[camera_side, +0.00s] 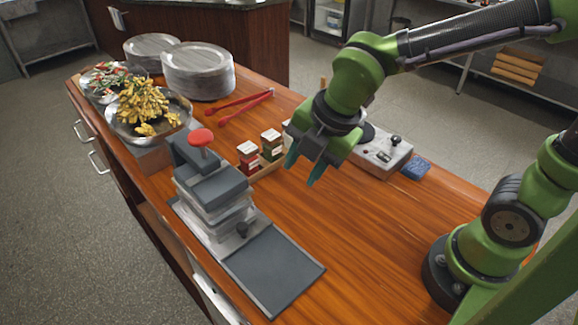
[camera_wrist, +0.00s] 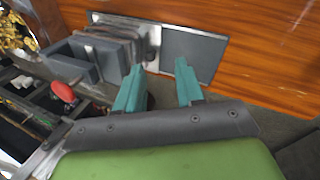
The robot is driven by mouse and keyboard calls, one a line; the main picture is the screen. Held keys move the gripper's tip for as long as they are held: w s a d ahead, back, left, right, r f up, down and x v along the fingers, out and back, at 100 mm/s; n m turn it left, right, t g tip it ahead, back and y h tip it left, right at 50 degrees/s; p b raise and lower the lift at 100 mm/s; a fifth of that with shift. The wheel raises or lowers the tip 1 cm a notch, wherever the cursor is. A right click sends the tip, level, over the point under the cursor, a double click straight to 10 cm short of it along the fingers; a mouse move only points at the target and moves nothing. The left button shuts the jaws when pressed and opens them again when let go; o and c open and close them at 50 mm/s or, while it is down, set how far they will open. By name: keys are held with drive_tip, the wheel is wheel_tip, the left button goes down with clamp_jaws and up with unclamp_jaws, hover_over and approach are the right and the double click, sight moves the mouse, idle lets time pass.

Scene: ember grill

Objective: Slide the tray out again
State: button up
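The grill (camera_side: 215,193) is a grey, blocky appliance with stacked metal layers and a red knob (camera_side: 201,137) on top. It also shows in the wrist view (camera_wrist: 105,50). A flat dark grey tray-like panel (camera_side: 275,270) with a pale metal rim lies on the counter at its front, and also shows in the wrist view (camera_wrist: 193,55). I cannot tell whether this panel slides. A small dark knob (camera_side: 243,229) sits between the grill and the panel. My gripper (camera_side: 303,168) is in the air above the counter, right of the grill. Its teal fingers (camera_wrist: 158,87) are apart, with nothing between them.
Spice boxes (camera_side: 260,152) stand behind the grill, near red tongs (camera_side: 240,103). Food bowls (camera_side: 148,112) and stacked plates (camera_side: 198,70) fill the far end. A control box (camera_side: 382,153) and blue sponge (camera_side: 416,168) are at right. The wooden counter (camera_side: 350,240) is clear right of the panel.

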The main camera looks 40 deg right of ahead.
drive_tip(key=a+n, duration=0.5)
drive_tip(key=n, duration=1.5)
approach(244, 227)
drive_tip(key=shift+y, duration=0.3)
drive_tip(key=x, duration=0.8)
drive_tip(key=shift+w+d+f, duration=0.15)
drive_tip(key=shift+d+f, duration=0.1)
drive_tip(key=shift+f, duration=0.05)
drive_tip(key=shift+m, duration=0.3)
drive_tip(key=shift+c, duration=0.4)
clamp_jaws()
